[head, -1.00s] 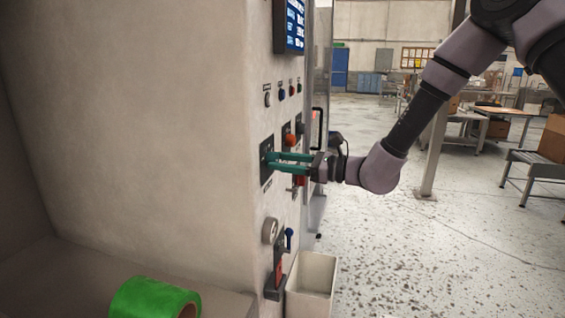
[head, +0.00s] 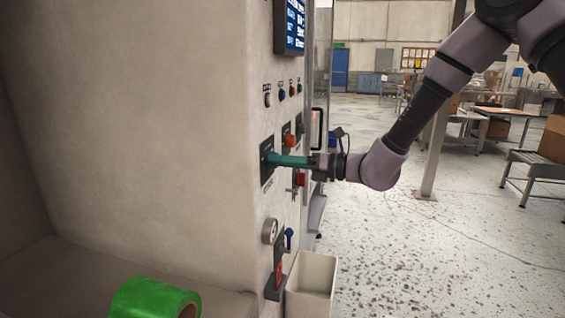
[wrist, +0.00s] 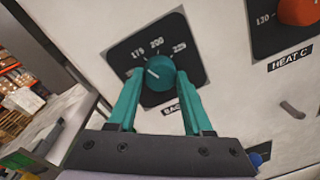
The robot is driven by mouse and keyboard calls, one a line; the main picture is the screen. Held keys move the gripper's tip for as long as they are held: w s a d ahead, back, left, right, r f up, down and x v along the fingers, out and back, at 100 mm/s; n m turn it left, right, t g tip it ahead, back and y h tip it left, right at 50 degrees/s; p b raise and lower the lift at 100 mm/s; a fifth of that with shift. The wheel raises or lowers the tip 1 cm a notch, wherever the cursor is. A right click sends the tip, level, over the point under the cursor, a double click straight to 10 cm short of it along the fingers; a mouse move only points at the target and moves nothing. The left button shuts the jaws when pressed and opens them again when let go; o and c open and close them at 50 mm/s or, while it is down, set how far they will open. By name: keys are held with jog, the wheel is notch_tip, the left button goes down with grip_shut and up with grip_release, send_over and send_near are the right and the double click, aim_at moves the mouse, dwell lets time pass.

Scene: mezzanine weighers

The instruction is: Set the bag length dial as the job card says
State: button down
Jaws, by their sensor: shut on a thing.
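The bag length dial is a round teal knob (wrist: 160,74) on a black plate marked 175, 200 and 225. Its white pointer line points up-left, on the 175 side of the scale. The label under it is partly hidden and reads "BAG". In the head view its black plate (head: 266,160) sits on the machine's side panel. My gripper (wrist: 161,84) is shut on the dial, one teal finger on each side; it also shows in the head view (head: 272,160). I cannot make out a job card in these frames.
An orange HEAT C knob (wrist: 299,10) sits right of the dial. The panel also has a screen (head: 294,24), a red knob (head: 300,179), a round gauge (head: 270,231) and small buttons. A white bin (head: 312,285) stands below; green tape (head: 150,298) lies at front left.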

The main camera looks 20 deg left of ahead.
jog(key=m, duration=0.8)
jog(key=shift+w+g, duration=0.1)
jog(key=shift+g, duration=0.2)
jog(key=shift+m, duration=0.5)
jog(key=shift+c, duration=1.6)
grip_release()
jog(key=w+d, duration=0.1)
jog(key=d, duration=0.9)
jog(key=shift+d+r, duration=0.3)
jog(key=shift+d, duration=0.1)
jog(key=shift+w, duration=0.1)
